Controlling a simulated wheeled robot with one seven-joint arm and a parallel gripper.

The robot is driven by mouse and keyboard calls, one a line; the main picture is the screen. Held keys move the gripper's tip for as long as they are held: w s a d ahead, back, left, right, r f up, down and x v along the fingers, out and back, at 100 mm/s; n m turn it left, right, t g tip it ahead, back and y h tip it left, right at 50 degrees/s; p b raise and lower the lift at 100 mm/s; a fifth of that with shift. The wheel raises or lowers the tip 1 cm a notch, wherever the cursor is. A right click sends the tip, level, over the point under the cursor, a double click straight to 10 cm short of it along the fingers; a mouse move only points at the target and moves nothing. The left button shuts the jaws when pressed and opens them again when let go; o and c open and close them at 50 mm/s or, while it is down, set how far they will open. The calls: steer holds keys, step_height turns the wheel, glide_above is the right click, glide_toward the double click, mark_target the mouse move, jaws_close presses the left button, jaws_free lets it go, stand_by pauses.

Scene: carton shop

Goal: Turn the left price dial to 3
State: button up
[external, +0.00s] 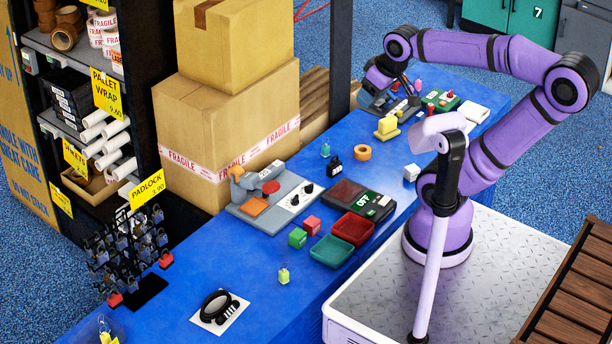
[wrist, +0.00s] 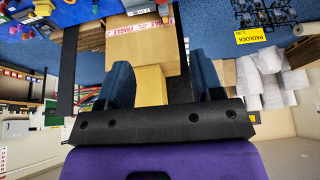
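A grey machine (external: 250,190) stands on the blue table in the external view, left of the middle. Its white front panel (external: 296,201) carries two small black dials; the left one (external: 295,201) and the right one (external: 309,188) show, but their settings are too small to read. My gripper is high at the far end of the table in the external view, partly hidden by my arm, well apart from the dials. In the wrist view my gripper (wrist: 163,75) has its two dark fingers wide apart with nothing between them; cartons appear behind them. I cannot make out the dials there.
Stacked cartons (external: 228,120) rise behind the machine. A scale-like device marked OFF (external: 372,203), a red tray (external: 352,229) and a green tray (external: 331,251) lie to its right and front. A padlock rack (external: 125,250) stands left.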

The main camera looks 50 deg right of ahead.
steer(key=w+d+f+g, duration=0.1)
steer(key=w+f, duration=0.2)
steer(key=w, duration=0.4)
steer(key=w+d+f+g, duration=0.1)
steer(key=w+f, duration=0.1)
steer(key=w, duration=0.5)
steer(key=g, duration=0.3)
glide_above(295, 197)
step_height(295, 197, down, 38)
step_height(295, 197, down, 11)
steer(key=shift+w+f, duration=0.1)
steer(key=c, duration=0.9)
